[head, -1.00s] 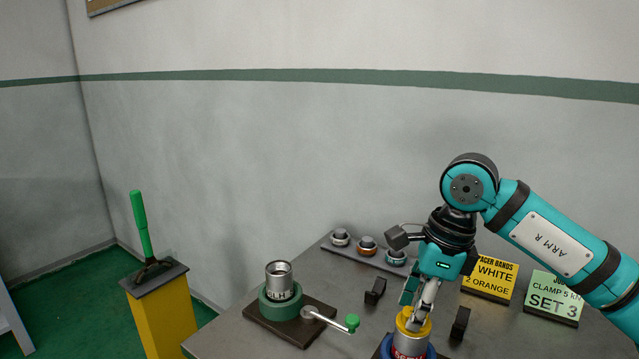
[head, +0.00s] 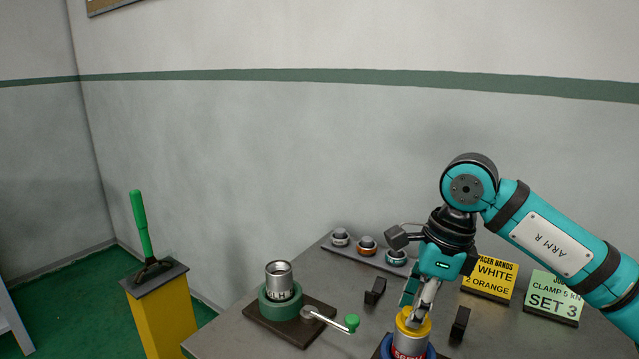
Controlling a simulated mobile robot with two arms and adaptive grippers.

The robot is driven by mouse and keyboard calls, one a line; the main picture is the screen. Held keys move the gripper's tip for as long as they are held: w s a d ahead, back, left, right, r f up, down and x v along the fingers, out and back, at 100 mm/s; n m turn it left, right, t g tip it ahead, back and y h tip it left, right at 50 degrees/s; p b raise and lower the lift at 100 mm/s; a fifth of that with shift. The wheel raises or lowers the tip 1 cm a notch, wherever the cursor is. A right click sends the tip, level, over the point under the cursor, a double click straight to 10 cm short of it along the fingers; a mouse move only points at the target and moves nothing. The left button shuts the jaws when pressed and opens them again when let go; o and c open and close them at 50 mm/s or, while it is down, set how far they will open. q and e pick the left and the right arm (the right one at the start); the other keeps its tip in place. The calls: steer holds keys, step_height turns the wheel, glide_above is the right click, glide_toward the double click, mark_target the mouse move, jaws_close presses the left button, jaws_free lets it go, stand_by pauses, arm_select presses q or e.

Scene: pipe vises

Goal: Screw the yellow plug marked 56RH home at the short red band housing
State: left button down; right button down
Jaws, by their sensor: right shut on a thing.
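The yellow plug (head: 413,325) sits at the top of a short housing with a red band (head: 408,352), at the bottom edge of the head view. The housing stands in a blue ring vise (head: 430,354), which the picture edge cuts off. My right gripper (head: 417,313) points down and is shut on the yellow plug from above. No marking on the plug can be read. How deep the plug sits in the housing cannot be told. My left gripper is not in view.
A green vise (head: 281,308) holding an open metal housing (head: 279,274) stands left, its green-knobbed crank (head: 352,322) reaching right. A rack of plugs (head: 366,248) lies behind. Black blocks (head: 375,290) and (head: 460,325) flank my gripper. Yellow (head: 490,278) and green (head: 553,298) signs stand right.

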steer(key=shift+m, duration=0.4)
steer(key=shift+m+t, duration=0.3)
steer(key=shift+m, duration=0.8)
steer(key=shift+m+h+b, duration=0.3)
steer(key=shift+m+b, duration=0.05)
steer(key=shift+m, duration=0.45)
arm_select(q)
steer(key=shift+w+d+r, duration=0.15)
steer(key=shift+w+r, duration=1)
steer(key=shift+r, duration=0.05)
arm_select(e)
steer(key=shift+m+t, duration=0.3)
steer(key=shift+m, duration=1.3)
steer(key=c, duration=1.3)
jaws_free()
steer(key=shift+c, duration=0.2)
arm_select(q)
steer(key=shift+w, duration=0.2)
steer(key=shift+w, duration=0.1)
